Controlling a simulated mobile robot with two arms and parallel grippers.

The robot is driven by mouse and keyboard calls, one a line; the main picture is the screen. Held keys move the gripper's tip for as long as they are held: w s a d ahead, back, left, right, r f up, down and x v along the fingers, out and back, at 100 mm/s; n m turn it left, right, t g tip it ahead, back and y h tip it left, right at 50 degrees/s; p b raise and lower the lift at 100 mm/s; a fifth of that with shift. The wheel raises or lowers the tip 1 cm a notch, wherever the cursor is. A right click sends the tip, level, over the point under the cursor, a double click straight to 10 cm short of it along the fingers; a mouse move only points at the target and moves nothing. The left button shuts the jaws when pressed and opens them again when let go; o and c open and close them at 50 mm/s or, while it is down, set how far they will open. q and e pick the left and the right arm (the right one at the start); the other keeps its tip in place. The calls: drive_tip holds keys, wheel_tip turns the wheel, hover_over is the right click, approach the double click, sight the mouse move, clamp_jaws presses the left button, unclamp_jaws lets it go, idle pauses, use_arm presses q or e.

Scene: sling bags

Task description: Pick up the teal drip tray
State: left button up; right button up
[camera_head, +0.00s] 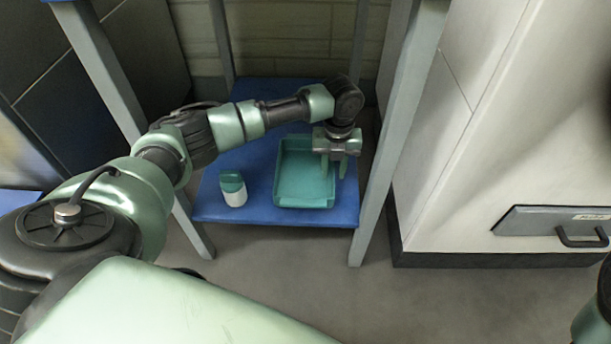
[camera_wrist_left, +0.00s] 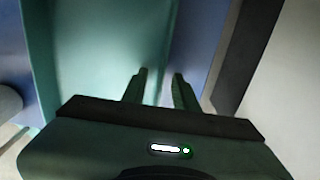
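The teal drip tray (camera_head: 300,194) lies on the blue lower shelf, an open shallow tray with raised walls. In the left wrist view the tray (camera_wrist_left: 100,50) fills the upper left and middle. My left gripper (camera_head: 334,172) is at the tray's right wall, pointing down. In the left wrist view its two fingers (camera_wrist_left: 159,74) are apart, with the wall's edge appearing between them. I cannot tell whether either finger touches the wall. My right gripper is out of view.
A white container with a teal lid (camera_head: 233,189) stands left of the tray on the blue shelf (camera_head: 262,214). Grey shelf legs (camera_head: 385,150) rise close to my left arm. A white cabinet with a drawer handle (camera_head: 582,238) is on the right.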

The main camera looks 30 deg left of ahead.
use_arm(q)
clamp_jaws()
idle(1.4)
